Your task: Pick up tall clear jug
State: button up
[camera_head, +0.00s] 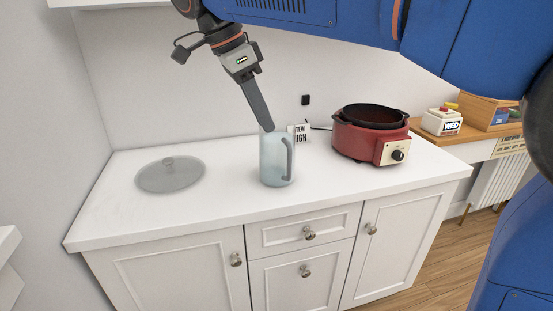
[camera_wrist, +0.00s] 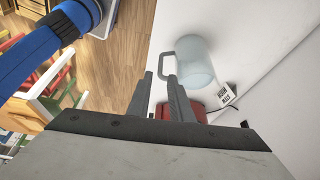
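The tall clear jug (camera_head: 272,168) stands upright on the white counter, pale bluish, its handle on the right side in the head view. My gripper (camera_head: 267,127) comes down from above, and its fingertips overlap the jug's upper rim in that picture. In the wrist view the jug (camera_wrist: 197,62) lies beyond my gripper (camera_wrist: 160,77), up and to the right, with its handle towards the fingers. I cannot tell whether a finger touches the jug.
A red cooker (camera_head: 372,135) with a black pan stands to the jug's right. A small lettered sign (camera_head: 299,132) is behind the jug. A round glass lid (camera_head: 170,176) lies to the left. The counter (camera_head: 225,200) is clear around the jug's front and left.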

aim_at(280, 157)
jog(key=x, duration=1.5)
jog(key=shift+w+a, duration=0.15)
grip_shut()
dwell(1.0)
